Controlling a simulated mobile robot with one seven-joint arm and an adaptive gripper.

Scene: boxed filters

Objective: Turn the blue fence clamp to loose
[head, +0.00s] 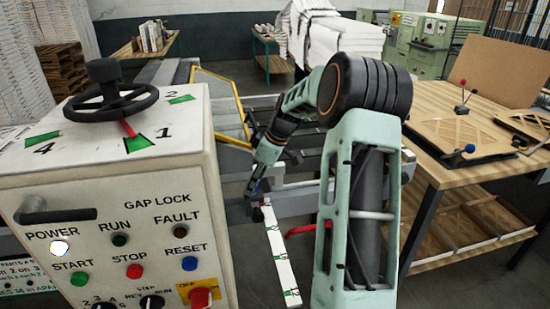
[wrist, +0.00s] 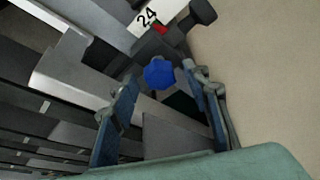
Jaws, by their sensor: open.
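The blue fence clamp (wrist: 159,73) shows in the wrist view as a blue rounded knob on a dark grey block. My gripper (wrist: 161,71) is open, with one finger on each side of the knob. Small gaps seem to show between the fingers and the knob; I cannot tell if either touches it. In the head view my gripper (head: 256,192) is low over the machine's rail, at the far end of the white scale. The clamp cannot be made out clearly there.
A white scale strip (head: 281,252) runs toward me; its "24" end (wrist: 147,17) lies near a red pointer and a dark handle (wrist: 201,12). The control cabinet (head: 120,195) stands left, with a black handwheel (head: 110,92). A wooden table (head: 440,170) stands right.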

